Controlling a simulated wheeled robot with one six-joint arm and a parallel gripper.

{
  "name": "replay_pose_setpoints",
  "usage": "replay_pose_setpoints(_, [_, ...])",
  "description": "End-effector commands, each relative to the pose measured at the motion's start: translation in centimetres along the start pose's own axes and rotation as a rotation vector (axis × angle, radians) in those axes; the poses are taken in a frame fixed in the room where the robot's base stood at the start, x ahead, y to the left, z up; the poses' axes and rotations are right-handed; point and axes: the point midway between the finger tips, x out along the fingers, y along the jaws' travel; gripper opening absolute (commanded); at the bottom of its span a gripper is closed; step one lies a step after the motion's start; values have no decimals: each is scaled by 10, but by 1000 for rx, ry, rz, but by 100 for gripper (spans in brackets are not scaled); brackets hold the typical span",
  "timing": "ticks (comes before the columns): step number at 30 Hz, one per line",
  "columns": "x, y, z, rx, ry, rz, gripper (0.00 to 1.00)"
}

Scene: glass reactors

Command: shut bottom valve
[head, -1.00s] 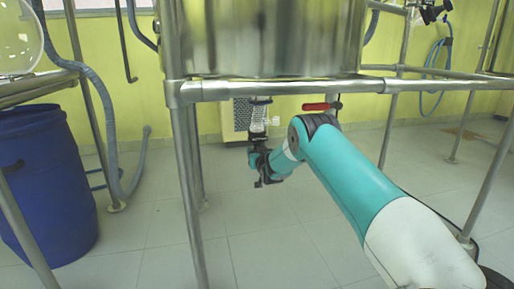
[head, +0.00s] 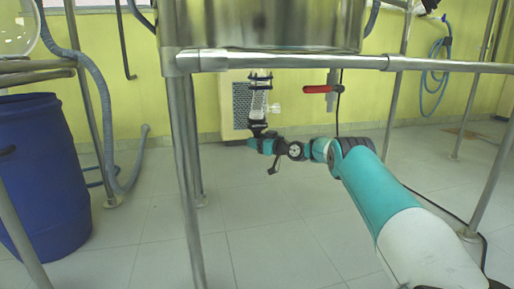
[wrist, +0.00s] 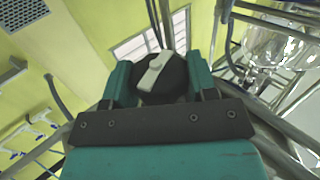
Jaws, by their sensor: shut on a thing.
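The bottom valve is at the foot of a clear glass outlet (head: 260,103) under the steel vessel. Its round black knob with a white bar (wrist: 158,74) fills the space between my gripper's two teal fingers in the wrist view. My gripper (wrist: 160,80) is shut on this knob, one finger on each side. In the head view, my gripper (head: 262,143) is just below the outlet, at the black lower end (head: 257,128). The knob's contact with the fingers is too small to make out there.
A steel frame rail (head: 290,61) crosses above my arm, with a frame leg (head: 185,170) to the left. A red-handled valve (head: 320,89) hangs right of the outlet. A blue barrel (head: 45,175) stands at left. The floor under the vessel is clear.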

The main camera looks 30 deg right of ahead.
Motion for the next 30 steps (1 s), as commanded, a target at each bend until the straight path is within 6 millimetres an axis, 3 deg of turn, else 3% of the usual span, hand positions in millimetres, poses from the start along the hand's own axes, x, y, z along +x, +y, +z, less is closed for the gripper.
replay_pose_setpoints(21, [0,2,2,2,-4,-37,29])
replay_pose_setpoints(22, [0,2,2,2,-4,-37,59])
replay_pose_setpoints(24, [0,2,2,2,-3,-38,75])
replay_pose_setpoints(30, [0,1,1,1,-2,-40,78])
